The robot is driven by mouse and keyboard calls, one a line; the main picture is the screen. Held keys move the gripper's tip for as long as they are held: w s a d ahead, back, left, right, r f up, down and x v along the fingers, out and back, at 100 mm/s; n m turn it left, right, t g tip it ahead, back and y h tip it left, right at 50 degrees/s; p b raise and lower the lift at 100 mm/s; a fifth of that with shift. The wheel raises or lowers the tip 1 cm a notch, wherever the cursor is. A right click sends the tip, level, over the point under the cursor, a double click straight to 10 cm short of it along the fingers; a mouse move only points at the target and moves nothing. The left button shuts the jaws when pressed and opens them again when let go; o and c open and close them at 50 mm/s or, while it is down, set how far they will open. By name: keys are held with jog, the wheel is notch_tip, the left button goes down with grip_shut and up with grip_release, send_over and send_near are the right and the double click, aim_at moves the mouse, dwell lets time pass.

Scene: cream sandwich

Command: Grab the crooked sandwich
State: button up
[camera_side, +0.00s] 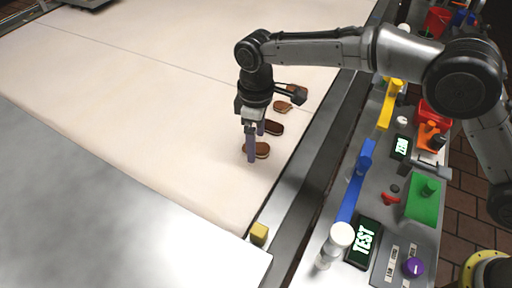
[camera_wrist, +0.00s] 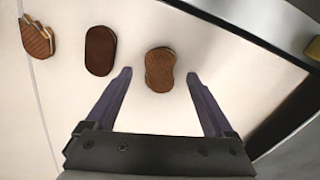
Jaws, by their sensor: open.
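Several brown cream sandwiches lie in a row on the pale belt. The nearest sandwich (camera_side: 262,151) is oblong with a waist; in the wrist view it (camera_wrist: 160,69) lies between and slightly beyond my fingertips. Next to it is a darker, smooth sandwich (camera_side: 273,128), also in the wrist view (camera_wrist: 100,50). Further along, a sandwich (camera_side: 283,106) has an uneven outline; in the wrist view (camera_wrist: 38,38) its layers look offset. Another sandwich (camera_side: 297,88) lies farthest back, partly hidden by my arm. My gripper (camera_side: 256,150) is open, with its purple fingers low around the nearest sandwich, holding nothing.
The belt (camera_side: 130,100) is wide and clear left of the row. A metal rail (camera_side: 310,160) runs along its right side, with a yellow block (camera_side: 259,233) near the front. Beyond stands a control panel with a blue lever (camera_side: 355,185), buttons and displays. A metal plate (camera_side: 90,210) covers the front left.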

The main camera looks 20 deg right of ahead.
jog(key=shift+f, duration=0.55)
grip_shut()
jog(key=shift+r, duration=0.2)
